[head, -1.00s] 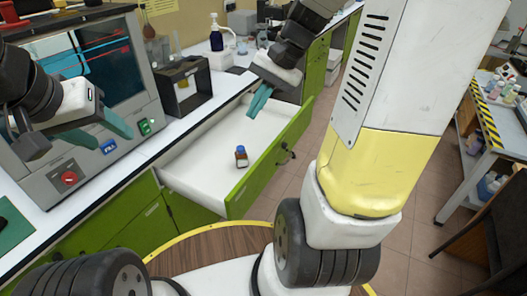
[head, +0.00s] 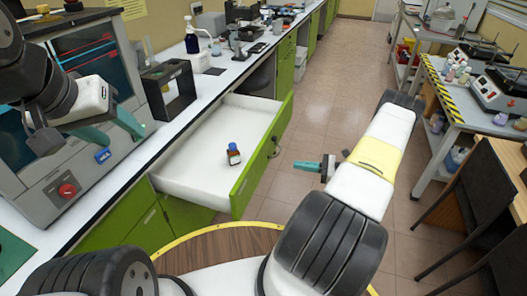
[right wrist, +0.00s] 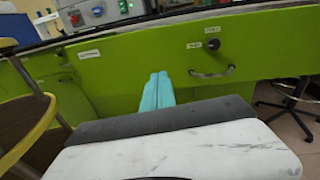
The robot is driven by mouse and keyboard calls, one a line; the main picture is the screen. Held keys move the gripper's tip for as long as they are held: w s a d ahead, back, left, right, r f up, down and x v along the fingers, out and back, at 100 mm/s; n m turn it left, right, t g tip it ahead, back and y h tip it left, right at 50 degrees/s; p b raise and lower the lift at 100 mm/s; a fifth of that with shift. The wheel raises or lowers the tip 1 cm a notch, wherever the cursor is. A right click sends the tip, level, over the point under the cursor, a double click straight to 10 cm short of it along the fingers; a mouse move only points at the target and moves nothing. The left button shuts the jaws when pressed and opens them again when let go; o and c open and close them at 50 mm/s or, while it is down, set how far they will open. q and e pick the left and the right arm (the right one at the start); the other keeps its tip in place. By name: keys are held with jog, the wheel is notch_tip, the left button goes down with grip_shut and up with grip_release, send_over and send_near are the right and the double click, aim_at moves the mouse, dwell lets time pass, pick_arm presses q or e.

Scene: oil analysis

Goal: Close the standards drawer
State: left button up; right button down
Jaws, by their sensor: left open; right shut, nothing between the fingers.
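The standards drawer (head: 187,165) stands pulled out from the green bench, with a white inside and a green front. A small brown bottle with a blue cap (head: 233,154) stands in it. In the right wrist view the green drawer front (right wrist: 150,62) shows a label, a round lock and a bar handle (right wrist: 212,72). My right gripper (head: 298,166) is shut and empty, to the right of the drawer front and apart from it in the head view; its teal fingers also show in the right wrist view (right wrist: 157,92). My left gripper (head: 125,132) is open beside the grey instrument.
The grey instrument with a dark screen (head: 85,95) stands on the bench at left, with a black frame (head: 168,90) and a pump bottle (head: 191,40) behind it. A grey side table (head: 465,110) and chairs stand at right. The floor (head: 310,110) between is clear.

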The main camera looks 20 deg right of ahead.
notch_tip(320, 180, down, 3)
jog(key=s+d+m+t, duration=0.1)
jog(key=m, duration=0.1)
send_near(263, 163)
jog(key=shift+t, duration=0.3)
jog(key=x, duration=0.6)
jog(key=shift+a, duration=0.45)
